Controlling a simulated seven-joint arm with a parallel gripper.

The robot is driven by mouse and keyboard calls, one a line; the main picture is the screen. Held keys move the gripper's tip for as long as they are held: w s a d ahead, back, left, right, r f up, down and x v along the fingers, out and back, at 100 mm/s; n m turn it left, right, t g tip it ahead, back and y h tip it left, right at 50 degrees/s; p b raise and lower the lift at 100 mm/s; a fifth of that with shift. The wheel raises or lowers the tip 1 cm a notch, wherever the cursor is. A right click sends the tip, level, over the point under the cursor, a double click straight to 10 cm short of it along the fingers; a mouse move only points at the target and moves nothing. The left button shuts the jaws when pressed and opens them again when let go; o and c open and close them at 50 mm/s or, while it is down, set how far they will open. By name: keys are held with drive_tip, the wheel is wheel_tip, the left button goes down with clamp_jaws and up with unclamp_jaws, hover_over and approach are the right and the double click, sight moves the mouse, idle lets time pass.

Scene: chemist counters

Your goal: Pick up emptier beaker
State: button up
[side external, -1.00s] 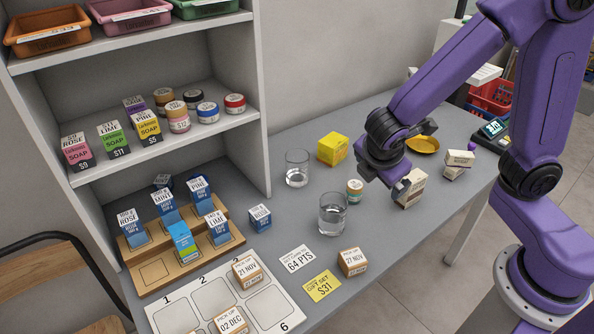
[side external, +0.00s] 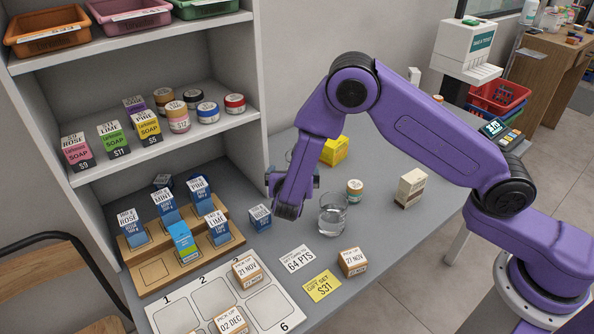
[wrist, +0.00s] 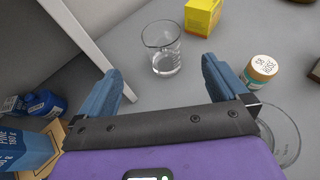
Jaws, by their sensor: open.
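Two clear glass beakers stand upright on the grey counter. The beaker with less liquid (wrist: 163,45) has a shallow layer at its base. In the wrist view it stands ahead, in line with the gap between my fingers; in the side view my gripper hides most of it. The fuller beaker (side external: 333,216) stands nearer the side camera, right of my gripper; it also shows at the right of the wrist view (wrist: 285,138), partly hidden by my gripper. My gripper (wrist: 161,72) is open and empty, low over the counter.
A yellow box (side external: 335,151) stands behind my arm, and a small jar (side external: 355,189) near the fuller beaker. A blue box (side external: 260,217) and the shelf unit (side external: 262,150) are close on the left. A cream box (side external: 410,187) stands right.

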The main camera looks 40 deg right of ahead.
drive_tip(key=x, duration=1.5)
drive_tip(key=shift+w+d+f, duration=0.1)
drive_tip(key=shift+d, duration=0.05)
drive_tip(key=shift+c, duration=0.3)
drive_tip(key=c, duration=1)
